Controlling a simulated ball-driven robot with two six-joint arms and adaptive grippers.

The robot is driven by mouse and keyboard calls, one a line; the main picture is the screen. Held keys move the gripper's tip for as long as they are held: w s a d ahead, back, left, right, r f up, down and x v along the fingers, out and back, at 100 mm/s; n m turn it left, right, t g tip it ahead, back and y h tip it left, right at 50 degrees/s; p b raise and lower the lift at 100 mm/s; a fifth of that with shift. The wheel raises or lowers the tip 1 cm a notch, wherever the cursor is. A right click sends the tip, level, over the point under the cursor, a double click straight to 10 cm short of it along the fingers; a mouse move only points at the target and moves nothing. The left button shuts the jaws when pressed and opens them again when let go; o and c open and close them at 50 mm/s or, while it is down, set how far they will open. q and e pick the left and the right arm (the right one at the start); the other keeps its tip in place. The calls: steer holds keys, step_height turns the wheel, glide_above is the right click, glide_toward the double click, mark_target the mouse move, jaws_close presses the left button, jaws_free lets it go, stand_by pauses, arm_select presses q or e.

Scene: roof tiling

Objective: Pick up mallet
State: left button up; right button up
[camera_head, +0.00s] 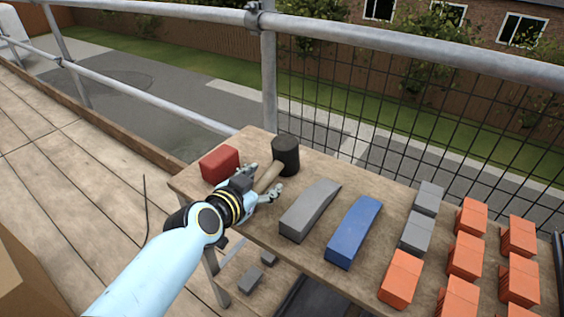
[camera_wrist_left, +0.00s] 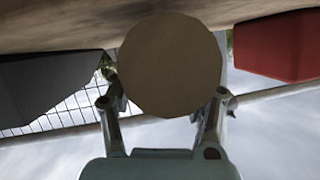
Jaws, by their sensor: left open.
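The mallet lies on the wooden workbench (camera_head: 335,262), near its back left part. Its black head (camera_head: 285,153) points away from me and its wooden handle (camera_head: 269,176) points toward my left gripper (camera_head: 262,182). My left gripper is open, with one finger on each side of the handle. In the left wrist view, the round end of the handle (camera_wrist_left: 170,65) fills the space between the two fingers (camera_wrist_left: 164,100) and hides what lies behind it. I cannot tell whether the fingers touch the handle. My right gripper is not in view.
A red block (camera_head: 219,164) stands just left of the gripper. A grey wedge-shaped block (camera_head: 310,209) and a blue one (camera_head: 354,231) lie to the right. Grey pieces (camera_head: 417,233) and several orange tile stacks (camera_head: 465,256) stand farther right. A metal railing (camera_head: 269,75) runs behind the bench.

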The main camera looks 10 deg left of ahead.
arm_select(q)
steer(key=shift+x, duration=0.95)
jaws_close()
steer(key=shift+r, duration=0.1)
